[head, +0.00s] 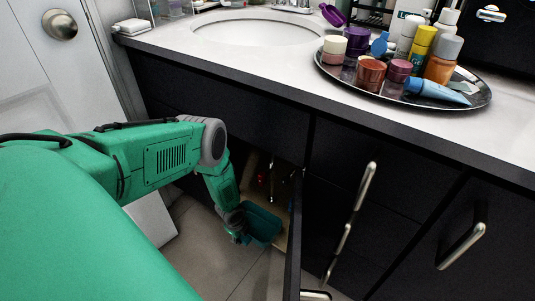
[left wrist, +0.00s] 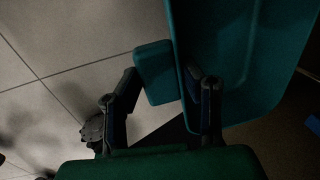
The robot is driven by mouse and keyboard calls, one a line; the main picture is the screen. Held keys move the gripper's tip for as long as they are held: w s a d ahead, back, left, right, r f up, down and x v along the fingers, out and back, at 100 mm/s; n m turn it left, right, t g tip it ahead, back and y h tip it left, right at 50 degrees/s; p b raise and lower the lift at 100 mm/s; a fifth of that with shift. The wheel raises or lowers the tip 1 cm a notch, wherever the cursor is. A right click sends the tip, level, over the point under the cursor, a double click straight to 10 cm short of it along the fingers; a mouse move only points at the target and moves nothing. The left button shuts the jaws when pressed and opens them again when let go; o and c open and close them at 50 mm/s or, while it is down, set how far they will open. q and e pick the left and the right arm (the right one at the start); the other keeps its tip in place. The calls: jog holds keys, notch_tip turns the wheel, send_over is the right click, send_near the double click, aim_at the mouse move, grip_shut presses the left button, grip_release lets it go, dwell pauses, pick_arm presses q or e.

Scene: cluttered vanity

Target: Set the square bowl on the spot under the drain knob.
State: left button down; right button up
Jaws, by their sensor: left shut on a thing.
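The teal square bowl (head: 263,224) is in the head view, low at the opening of the dark cabinet under the sink. My left gripper (head: 239,233) is shut on the bowl's near left side. In the left wrist view, the bowl (left wrist: 247,60) fills the upper right, with a teal tab (left wrist: 155,73) between the fingers of my left gripper (left wrist: 160,85). Inside the cabinet are a small red item (head: 261,178) and a thin shiny vertical piece (head: 271,178). I cannot tell which is the drain knob. The spot under it is not clear. My right gripper is not in view.
An open cabinet door (head: 294,240) stands edge-on just right of the bowl. Closed fronts with a metal handle (head: 350,220) lie farther right. The counter above holds a sink (head: 255,32) and a crowded tray (head: 390,97). Tiled floor (head: 205,240) lies below.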

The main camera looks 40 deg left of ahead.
pick_arm(q)
jog(key=b, duration=0.4)
send_over(265, 225)
jog(key=s, duration=0.2)
jog(key=shift+w, duration=0.15)
jog(key=f+b, duration=0.1)
jog(key=w+f+b, duration=0.1)
jog(key=f, duration=0.1)
jog(key=shift+w+f+b, duration=0.15)
jog(key=shift+f+b, duration=0.15)
jog(key=shift+r, duration=0.1)
jog(key=c, duration=1)
grip_release()
